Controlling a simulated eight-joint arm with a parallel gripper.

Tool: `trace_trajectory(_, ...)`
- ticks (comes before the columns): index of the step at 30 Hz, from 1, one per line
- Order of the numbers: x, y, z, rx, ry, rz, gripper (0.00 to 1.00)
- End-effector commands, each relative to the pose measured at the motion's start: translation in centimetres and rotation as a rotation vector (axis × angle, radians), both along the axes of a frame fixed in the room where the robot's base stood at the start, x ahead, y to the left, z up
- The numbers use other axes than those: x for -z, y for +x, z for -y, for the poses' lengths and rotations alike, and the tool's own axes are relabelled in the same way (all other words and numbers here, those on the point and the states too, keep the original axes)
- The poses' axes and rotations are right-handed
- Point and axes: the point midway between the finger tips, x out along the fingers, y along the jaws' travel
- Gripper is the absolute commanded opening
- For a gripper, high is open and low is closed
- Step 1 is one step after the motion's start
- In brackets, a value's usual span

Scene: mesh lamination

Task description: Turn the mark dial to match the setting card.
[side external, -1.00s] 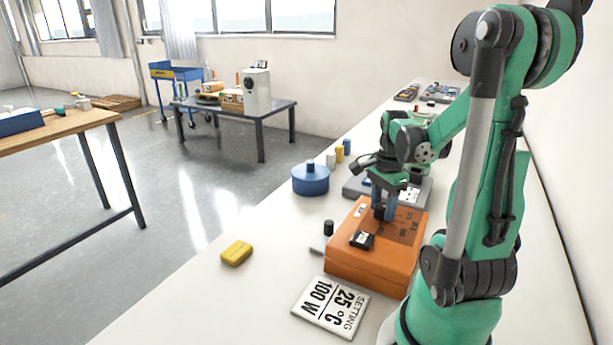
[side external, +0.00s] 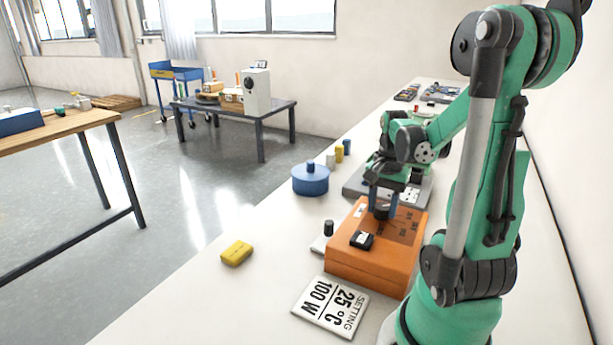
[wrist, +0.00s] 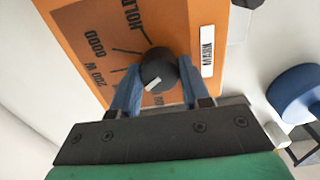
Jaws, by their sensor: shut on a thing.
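The orange box (side external: 370,270) stands on the white bench in the side view, with printed settings around a dial on its top. The mark dial (wrist: 158,66) is a round black knob with a white mark, which sits at the knob's lower edge in the wrist view. My gripper (side external: 383,203) is over the box with its two blue fingers shut on the dial, one at each side. Printed "HOLD" and "200 W" are legible beside the dial; some other print is hard to read. The setting card (side external: 330,306) lies flat before the box and reads "SETTING 25 °C 100 W".
A black block with a white top (side external: 362,240) is on the box's near left part. A small black cylinder (side external: 328,228) stands left of the box, a blue round container (side external: 310,180) behind it. A yellow block (side external: 237,252) lies on the open bench at left.

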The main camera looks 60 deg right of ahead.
Motion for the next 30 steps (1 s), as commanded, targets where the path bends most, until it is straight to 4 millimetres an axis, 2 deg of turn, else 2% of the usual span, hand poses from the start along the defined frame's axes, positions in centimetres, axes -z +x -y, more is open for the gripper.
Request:
trace_trajectory(18,-0.03,0.04,-0.02,-0.567,0.001,-0.001,0.00)
trace_trajectory(30,-0.03,0.05,-0.03,-0.793,0.002,0.000,0.00)
